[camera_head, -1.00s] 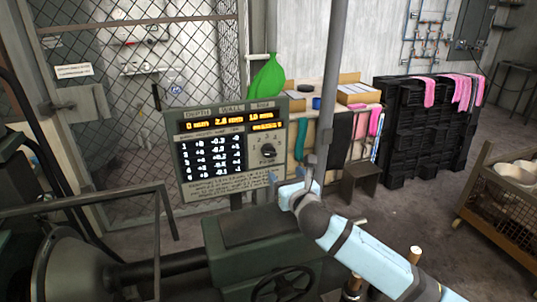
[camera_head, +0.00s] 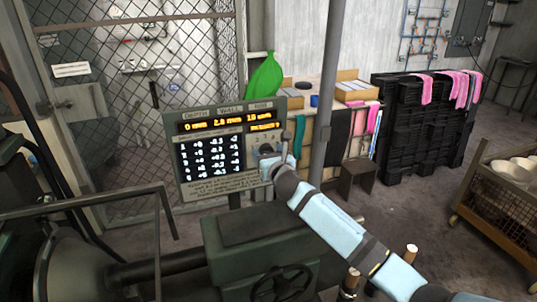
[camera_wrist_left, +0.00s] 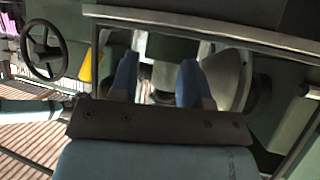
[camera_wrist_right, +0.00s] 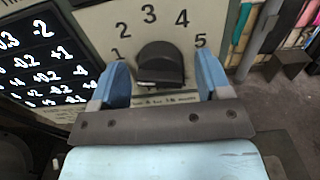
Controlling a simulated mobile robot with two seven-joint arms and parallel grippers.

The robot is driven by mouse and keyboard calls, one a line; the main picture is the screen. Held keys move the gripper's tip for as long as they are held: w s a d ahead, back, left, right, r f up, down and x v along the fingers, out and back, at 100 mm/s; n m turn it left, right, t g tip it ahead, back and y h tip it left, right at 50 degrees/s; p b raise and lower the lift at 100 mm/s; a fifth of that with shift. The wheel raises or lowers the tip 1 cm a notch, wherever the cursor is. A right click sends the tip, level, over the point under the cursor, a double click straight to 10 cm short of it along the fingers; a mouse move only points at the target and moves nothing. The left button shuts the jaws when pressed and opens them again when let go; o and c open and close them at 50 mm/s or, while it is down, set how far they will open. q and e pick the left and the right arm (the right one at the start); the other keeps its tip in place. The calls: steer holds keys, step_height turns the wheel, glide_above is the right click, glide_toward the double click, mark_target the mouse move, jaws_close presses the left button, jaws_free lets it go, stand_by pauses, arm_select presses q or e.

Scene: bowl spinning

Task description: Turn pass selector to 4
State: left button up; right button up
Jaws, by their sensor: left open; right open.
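The control panel (camera_head: 176,160) stands left of centre in the head view, with lit orange readouts and a white number table. Its pass selector is a black knob (camera_wrist_right: 160,64) under an arc of printed numbers 1 to 5 in the right wrist view. I cannot tell which number the knob points to. My right gripper (camera_head: 277,160) is at the panel and hides most of the knob in the head view. It is open, with one blue finger on each side of the knob; contact is not clear. My left gripper (camera_wrist_left: 157,76) is open with nothing between its fingers.
A grey pole (camera_head: 327,90) stands right of the panel, close to my right arm. A green machine with a handwheel (camera_head: 283,284) is below the panel. Black stacked crates (camera_head: 405,135) and a wire-sided bin (camera_head: 497,205) are at the right.

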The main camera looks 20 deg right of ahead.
steer(key=c, duration=0.9)
steer(key=shift+m, duration=0.3)
steer(key=m, duration=0.3)
steer(key=shift+m+p, duration=0.3)
steer(key=shift+m, duration=0.1)
steer(key=m, duration=0.5)
steer(key=shift+m, duration=0.3)
steer(key=m, duration=1.1)
steer(key=shift+b, duration=0.35)
steer(key=shift+m, duration=0.3)
